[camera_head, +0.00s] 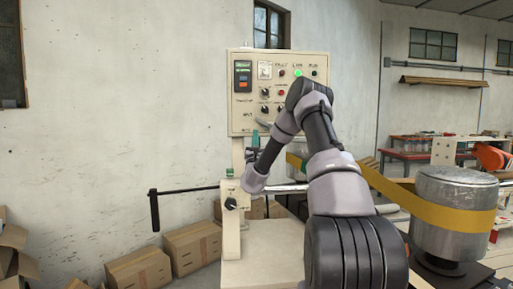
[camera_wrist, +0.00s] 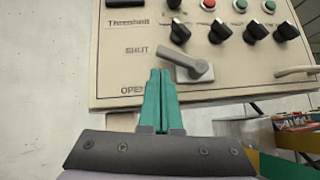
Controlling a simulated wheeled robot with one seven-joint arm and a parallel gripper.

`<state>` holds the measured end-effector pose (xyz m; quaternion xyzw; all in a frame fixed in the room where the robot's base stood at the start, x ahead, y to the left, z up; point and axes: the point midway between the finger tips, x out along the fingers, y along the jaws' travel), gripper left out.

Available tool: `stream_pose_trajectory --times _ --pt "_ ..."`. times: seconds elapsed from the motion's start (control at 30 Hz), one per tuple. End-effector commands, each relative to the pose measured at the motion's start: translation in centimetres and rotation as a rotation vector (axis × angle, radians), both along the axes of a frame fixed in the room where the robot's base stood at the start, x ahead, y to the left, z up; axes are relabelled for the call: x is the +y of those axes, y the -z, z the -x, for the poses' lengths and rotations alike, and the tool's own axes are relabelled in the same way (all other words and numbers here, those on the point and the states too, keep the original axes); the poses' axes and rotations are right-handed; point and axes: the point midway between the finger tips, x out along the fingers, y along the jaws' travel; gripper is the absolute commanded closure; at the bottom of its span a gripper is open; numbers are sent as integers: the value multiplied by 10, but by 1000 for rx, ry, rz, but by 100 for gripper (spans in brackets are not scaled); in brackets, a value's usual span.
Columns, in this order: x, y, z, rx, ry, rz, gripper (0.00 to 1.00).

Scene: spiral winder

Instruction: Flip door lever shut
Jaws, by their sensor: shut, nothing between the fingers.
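The door lever (camera_wrist: 184,61) is a grey handle on the beige control panel (camera_wrist: 110,75). In the wrist view its pivot is at the right and its arm slants up and left, its end near the SHUT label (camera_wrist: 138,50). The OPEN label (camera_wrist: 132,91) is lower left. My gripper (camera_wrist: 160,72) has teal fingers, closed together and empty, just below the lever's arm. I cannot tell whether the tips touch it. In the head view my gripper (camera_head: 254,139) is at the panel's lower edge, and my arm stands in front of part of the panel.
Black knobs (camera_wrist: 217,33) and coloured buttons sit above the lever. A grey handle (camera_wrist: 298,71) is at the panel's right. In the head view, a metal drum (camera_head: 455,190) with a yellow band stands right, a black crank (camera_head: 154,210) juts left, and cardboard boxes (camera_head: 140,268) line the wall.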

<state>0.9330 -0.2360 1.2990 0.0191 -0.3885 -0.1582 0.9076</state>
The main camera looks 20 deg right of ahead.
Motion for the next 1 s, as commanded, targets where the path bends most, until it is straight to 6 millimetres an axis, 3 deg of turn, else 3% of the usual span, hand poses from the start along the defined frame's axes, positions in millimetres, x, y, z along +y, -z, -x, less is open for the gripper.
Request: stream_pose_trajectory --times 0.1,0.33,1.0 --pt "10 19 16 4 -5 0 100" --pt "18 40 36 3 -3 0 100" --pt "20 46 42 3 -1 0 100"
